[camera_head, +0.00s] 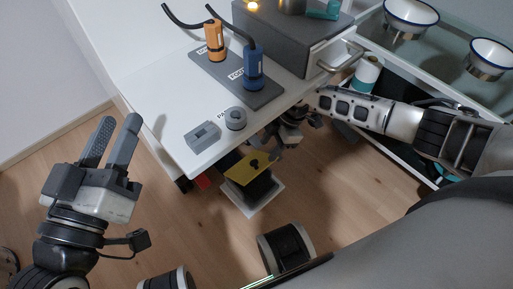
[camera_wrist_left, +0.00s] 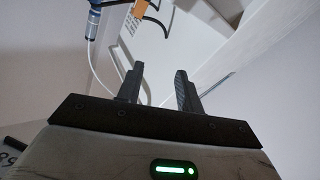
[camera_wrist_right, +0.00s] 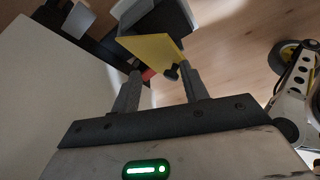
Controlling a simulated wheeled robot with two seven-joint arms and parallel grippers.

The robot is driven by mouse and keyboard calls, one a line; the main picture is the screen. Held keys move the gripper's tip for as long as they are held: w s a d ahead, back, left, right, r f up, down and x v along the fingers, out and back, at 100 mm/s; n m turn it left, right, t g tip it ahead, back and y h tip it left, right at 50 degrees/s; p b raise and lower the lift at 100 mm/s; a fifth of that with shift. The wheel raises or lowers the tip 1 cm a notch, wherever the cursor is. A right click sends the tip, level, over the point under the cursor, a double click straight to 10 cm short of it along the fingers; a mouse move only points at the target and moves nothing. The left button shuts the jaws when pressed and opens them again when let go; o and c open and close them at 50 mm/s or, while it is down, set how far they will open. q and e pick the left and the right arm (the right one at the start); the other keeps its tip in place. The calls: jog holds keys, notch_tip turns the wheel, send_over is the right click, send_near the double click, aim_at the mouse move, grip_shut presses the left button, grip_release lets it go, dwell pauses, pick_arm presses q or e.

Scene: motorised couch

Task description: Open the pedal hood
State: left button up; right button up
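The pedal hood is a yellow plate (camera_head: 246,170) with a small black knob (camera_head: 255,162), on a dark box low under the table's front edge. In the right wrist view the yellow plate (camera_wrist_right: 150,46) is tilted, with its knob (camera_wrist_right: 171,73) close to the right-hand fingertip. Whether they touch I cannot tell. My right gripper (camera_wrist_right: 160,77) has its fingers apart around the knob's side of the plate; in the head view it is partly hidden beside the table edge. My left gripper (camera_head: 118,119) is raised at the left, open and empty, far from the hood.
A glass shelf with bowls (camera_head: 410,14) stands right. Floor at left is clear.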

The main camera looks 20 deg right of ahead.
pick_arm(q)
jog(key=shift+s+d+f+n+g, duration=0.1)
jog(key=shift+s+f+n+g, duration=0.25)
jog(key=shift+f+g, duration=0.2)
pick_arm(e)
jog(key=d, duration=0.8)
jog(key=shift+s, duration=0.25)
